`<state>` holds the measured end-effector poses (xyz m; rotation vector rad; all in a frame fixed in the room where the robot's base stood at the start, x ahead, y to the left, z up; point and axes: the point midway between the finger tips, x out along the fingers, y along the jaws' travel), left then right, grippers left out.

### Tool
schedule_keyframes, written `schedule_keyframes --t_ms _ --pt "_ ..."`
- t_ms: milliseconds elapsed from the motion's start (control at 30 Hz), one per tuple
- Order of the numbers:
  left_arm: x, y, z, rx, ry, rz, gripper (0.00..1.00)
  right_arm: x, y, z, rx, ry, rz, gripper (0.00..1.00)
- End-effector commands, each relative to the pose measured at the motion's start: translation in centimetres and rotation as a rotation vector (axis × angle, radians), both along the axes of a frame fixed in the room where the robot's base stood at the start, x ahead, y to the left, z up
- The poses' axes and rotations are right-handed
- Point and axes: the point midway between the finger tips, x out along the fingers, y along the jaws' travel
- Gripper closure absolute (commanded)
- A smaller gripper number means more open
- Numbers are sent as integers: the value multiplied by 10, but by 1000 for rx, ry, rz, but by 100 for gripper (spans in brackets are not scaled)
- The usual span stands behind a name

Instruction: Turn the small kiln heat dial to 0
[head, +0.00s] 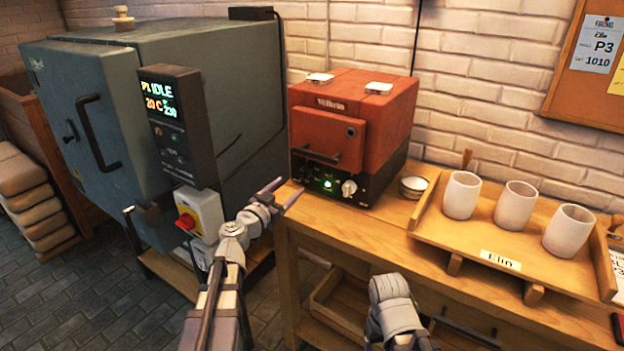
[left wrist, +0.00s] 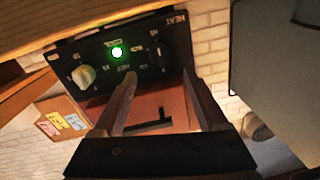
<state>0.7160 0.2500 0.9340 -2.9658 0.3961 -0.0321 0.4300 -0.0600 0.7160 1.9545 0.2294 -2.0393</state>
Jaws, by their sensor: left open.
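The small kiln (head: 350,115) is a red box on a black base, standing on the wooden bench. Its black front panel has a lit green lamp (head: 328,184), a pale knob (head: 349,188) and the dark heat dial (head: 307,171). In the left wrist view the panel is upside down; the heat dial (left wrist: 157,55) is by the word HEAT, and its exact setting is not readable. My left gripper (head: 291,191) is open and empty, just in front of and below the dial. Its fingers (left wrist: 160,85) point at the panel, apart from the dial. My right gripper's fingers are not seen.
A large grey-green kiln (head: 105,130) with a control box (head: 180,125) stands left. Right of the small kiln are stacked small dishes (head: 413,186) and a wooden tray (head: 440,228) with three white cups (head: 514,206).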

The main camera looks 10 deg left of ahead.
Motion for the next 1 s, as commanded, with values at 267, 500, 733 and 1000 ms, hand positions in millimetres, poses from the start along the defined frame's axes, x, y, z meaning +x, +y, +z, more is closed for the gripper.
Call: schedule_keyframes --t_ms 267,500,733,1000 --pt "27 -8 0 -1 1 -5 25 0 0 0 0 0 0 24" --pt "63 -17 0 -1 1 -5 25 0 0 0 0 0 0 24" --pt "75 -22 0 -1 2 -3 25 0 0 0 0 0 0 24" --pt "74 -22 0 -1 2 -3 36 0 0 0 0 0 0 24"
